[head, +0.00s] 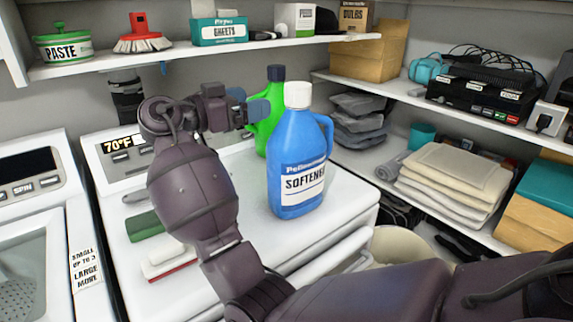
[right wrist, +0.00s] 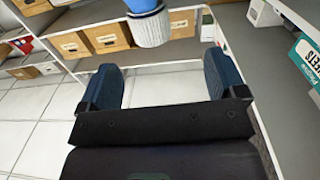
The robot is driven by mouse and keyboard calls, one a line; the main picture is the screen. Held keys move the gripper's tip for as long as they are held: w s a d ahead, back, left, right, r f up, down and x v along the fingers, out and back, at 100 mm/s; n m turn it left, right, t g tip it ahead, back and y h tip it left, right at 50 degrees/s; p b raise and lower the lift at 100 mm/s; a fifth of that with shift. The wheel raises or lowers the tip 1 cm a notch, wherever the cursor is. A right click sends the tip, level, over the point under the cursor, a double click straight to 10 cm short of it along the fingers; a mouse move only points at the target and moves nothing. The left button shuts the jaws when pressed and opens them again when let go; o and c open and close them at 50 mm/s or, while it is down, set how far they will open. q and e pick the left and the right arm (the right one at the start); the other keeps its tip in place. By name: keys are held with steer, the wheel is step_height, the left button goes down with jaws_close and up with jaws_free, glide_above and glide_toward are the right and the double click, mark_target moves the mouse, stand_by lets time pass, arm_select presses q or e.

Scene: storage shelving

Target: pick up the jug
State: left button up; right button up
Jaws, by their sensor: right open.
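A blue jug (head: 297,150) labelled "SOFTENER", with a white cap and a side handle, stands upright on the white machine top (head: 240,215). A green jug (head: 268,108) with a dark cap stands just behind it, partly hidden. My right gripper (head: 247,104) is open, left of the blue jug's upper part and in front of the green jug. In the right wrist view its two blue fingers (right wrist: 161,80) are spread with nothing between them. The white cap (right wrist: 150,28) shows beyond the fingertips, apart from them. My left gripper is not in view.
A green brush (head: 145,226) and a white-and-red item (head: 168,258) lie on the machine's left part. An upper shelf (head: 200,52) with a paste tub and boxes runs above. Side shelves hold folded towels (head: 455,172) and a black device (head: 480,92).

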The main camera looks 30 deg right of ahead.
mark_target(287, 94)
steer(key=d, duration=0.5)
steer(key=shift+s+d+r+p, duration=0.2)
steer(key=shift+s+d+p, duration=0.1)
steer(key=shift+s+p, duration=0.1)
steer(key=d, duration=0.3)
steer(key=d+p, duration=0.1)
steer(key=shift+s+d+r, duration=0.1)
steer(key=shift+s+d, duration=0.05)
steer(key=shift+s, duration=0.1)
steer(key=shift+w+d, duration=0.1)
steer(key=shift+d, duration=0.35)
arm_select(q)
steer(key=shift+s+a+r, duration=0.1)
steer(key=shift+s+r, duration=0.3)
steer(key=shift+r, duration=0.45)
arm_select(e)
steer(key=shift+c, duration=0.3)
jaws_close()
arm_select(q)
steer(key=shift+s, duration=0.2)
